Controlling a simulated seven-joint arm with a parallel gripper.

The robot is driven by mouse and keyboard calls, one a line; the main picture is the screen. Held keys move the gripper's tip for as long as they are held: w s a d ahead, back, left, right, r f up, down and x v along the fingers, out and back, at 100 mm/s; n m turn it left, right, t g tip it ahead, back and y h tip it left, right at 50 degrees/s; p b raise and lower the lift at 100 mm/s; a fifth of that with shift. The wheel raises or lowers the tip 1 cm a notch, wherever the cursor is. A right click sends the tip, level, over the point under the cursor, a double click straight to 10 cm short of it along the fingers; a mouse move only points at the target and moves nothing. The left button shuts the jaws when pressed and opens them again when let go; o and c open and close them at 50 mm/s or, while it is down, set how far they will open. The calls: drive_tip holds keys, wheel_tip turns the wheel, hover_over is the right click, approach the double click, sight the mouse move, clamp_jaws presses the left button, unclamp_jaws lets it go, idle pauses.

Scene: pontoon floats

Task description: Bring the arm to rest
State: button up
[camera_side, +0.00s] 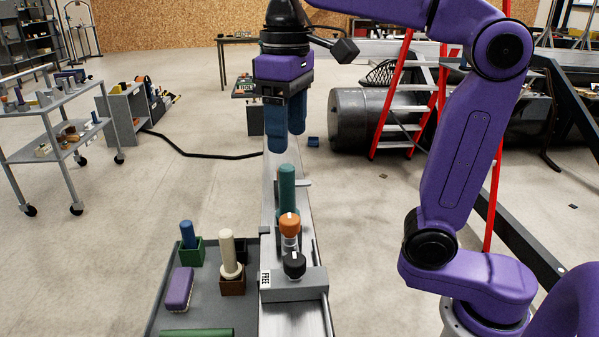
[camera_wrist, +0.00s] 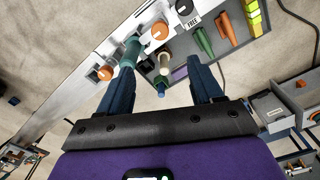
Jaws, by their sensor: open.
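My gripper (camera_side: 287,143) hangs from my purple arm with its blue fingers pointing down, above the metal rail (camera_side: 322,311). It is open and nothing is between its fingers. A teal cylinder (camera_side: 287,188) stands upright on the rail, below the fingertips and apart from them in the side view. In the wrist view my gripper (camera_wrist: 160,72) shows its two fingers spread, with the teal cylinder (camera_wrist: 130,52) beyond them near the left finger.
An orange-topped knob (camera_side: 289,222) and a black knob (camera_side: 294,264) stand nearer on the rail, the black one at a block marked FREE. A grey tray (camera_side: 211,287) at left holds a cream peg (camera_side: 228,250), a blue peg (camera_side: 188,234) and a purple block (camera_side: 178,289). A red ladder stands behind.

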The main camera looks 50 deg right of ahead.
drive_tip(key=shift+f, duration=0.1)
drive_tip(key=s+d+f+n, duration=0.4)
drive_tip(key=s+f, duration=0.4)
drive_tip(key=f, duration=0.2)
drive_tip(key=s+d+f+n, duration=0.4)
drive_tip(key=s+d+f, duration=0.1)
drive_tip(key=s+f, duration=0.4)
wheel_tip(320, 180, down, 2)
drive_tip(key=shift+s+n, duration=0.3)
drive_tip(key=shift+n, duration=0.1)
